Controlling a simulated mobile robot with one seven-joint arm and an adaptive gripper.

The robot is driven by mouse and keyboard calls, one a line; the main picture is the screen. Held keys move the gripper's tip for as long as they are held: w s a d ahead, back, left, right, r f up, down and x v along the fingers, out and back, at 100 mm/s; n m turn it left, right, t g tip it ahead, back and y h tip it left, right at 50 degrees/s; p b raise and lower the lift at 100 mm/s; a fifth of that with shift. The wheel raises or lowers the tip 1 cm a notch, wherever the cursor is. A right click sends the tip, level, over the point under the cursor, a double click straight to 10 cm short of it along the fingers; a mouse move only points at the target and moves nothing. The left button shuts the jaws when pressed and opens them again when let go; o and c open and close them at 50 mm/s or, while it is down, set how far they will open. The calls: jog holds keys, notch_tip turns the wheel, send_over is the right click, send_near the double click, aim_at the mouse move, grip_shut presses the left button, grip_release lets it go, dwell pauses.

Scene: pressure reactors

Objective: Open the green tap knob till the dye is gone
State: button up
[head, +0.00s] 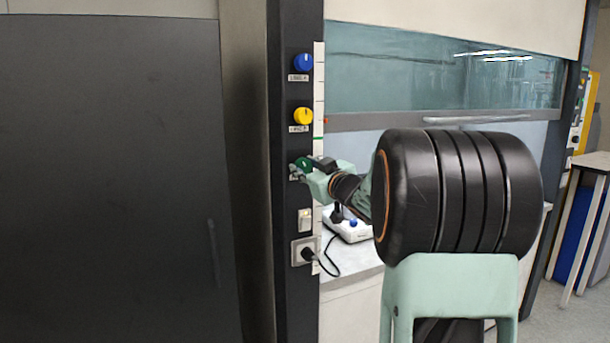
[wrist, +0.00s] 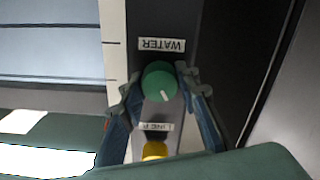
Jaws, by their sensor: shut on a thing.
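The green tap knob (wrist: 160,82) sits on the dark post, beside a label reading WATER (wrist: 161,45). A white mark shows on its face. In the wrist view my gripper (wrist: 160,84) has one finger on each side of the knob and is shut on it. In the head view the green knob (head: 303,163) shows at the tip of my gripper (head: 300,170), below the yellow knob (head: 303,116) and the blue knob (head: 303,63). I cannot make out any dye.
A light switch (head: 305,220) and a socket with a black plug (head: 305,252) are lower on the post. A white device with a blue knob (head: 350,226) stands on the bench inside the fume hood. A dark panel (head: 110,180) fills the left.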

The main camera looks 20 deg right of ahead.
jog(key=n+b, duration=0.2)
jog(key=n, duration=0.2)
jog(key=shift+f+n+b, duration=0.15)
jog(key=shift+n+b, duration=0.15)
jog(key=shift+b, duration=0.1)
jog(key=shift+n+b, duration=1.2)
jog(key=shift+n, duration=1)
jog(key=o, duration=1.2)
jog(key=shift+c, duration=0.2)
jog(key=s, duration=1.2)
jog(key=shift+d, duration=0.2)
